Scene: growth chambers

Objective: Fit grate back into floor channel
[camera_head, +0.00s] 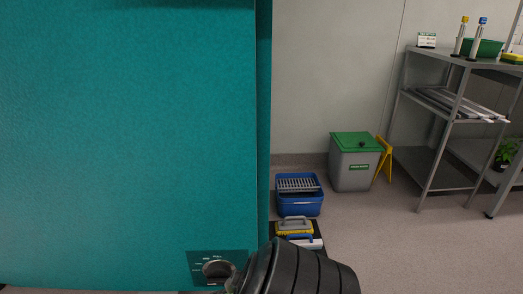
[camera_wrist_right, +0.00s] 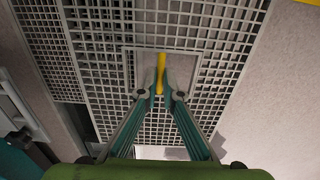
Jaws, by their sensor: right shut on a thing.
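A light grey grate (camera_wrist_right: 205,62) with square openings fills much of the right wrist view. A plain square plate (camera_wrist_right: 183,60) is set in its middle, with a yellow grip (camera_wrist_right: 161,65) standing on it. My right gripper (camera_wrist_right: 161,88) is shut on this yellow grip. A finer-meshed section (camera_wrist_right: 42,50) is at the left of the grate, and a dark gap (camera_wrist_right: 82,120) shows below it. I cannot tell whether the grate is seated or raised, or whether the dark gap is the floor channel. My left gripper is in neither view.
A large teal panel (camera_head: 130,120) blocks the left of the head view. A blue crate (camera_head: 300,204) holding a grey slatted piece, a yellow case (camera_head: 295,228) and a green-lidded bin (camera_head: 354,170) stand on the floor. Metal shelving (camera_head: 432,172) is at right. Open floor (camera_head: 410,250) lies between.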

